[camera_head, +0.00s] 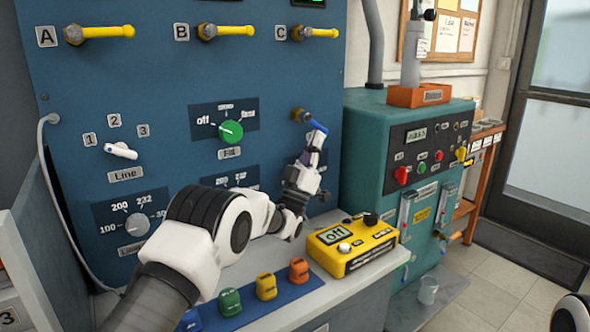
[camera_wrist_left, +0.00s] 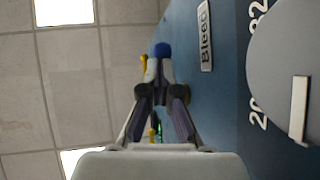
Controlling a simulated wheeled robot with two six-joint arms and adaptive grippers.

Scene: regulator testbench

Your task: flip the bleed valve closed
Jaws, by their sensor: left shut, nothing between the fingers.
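The bleed valve is a small brass fitting (camera_head: 300,115) on the blue panel with a blue lever (camera_head: 317,124) that points right and slightly down. My left gripper (camera_head: 317,137) is shut and empty, its fingertips right at the lever's outer end. In the left wrist view the blue lever end (camera_wrist_left: 162,49) shows just beyond the closed fingertips (camera_wrist_left: 160,62); I cannot tell whether they touch. The Bleed label (camera_wrist_left: 205,36) is on the panel beside it. The gripper hides part of the panel below the valve.
The panel carries a green fill knob (camera_head: 231,131), a white line selector (camera_head: 121,151) and yellow levers A, B and C above. A yellow meter (camera_head: 352,246) reading off and several coloured caps stand on the bench below my arm. A teal cabinet (camera_head: 370,140) stands close on the right.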

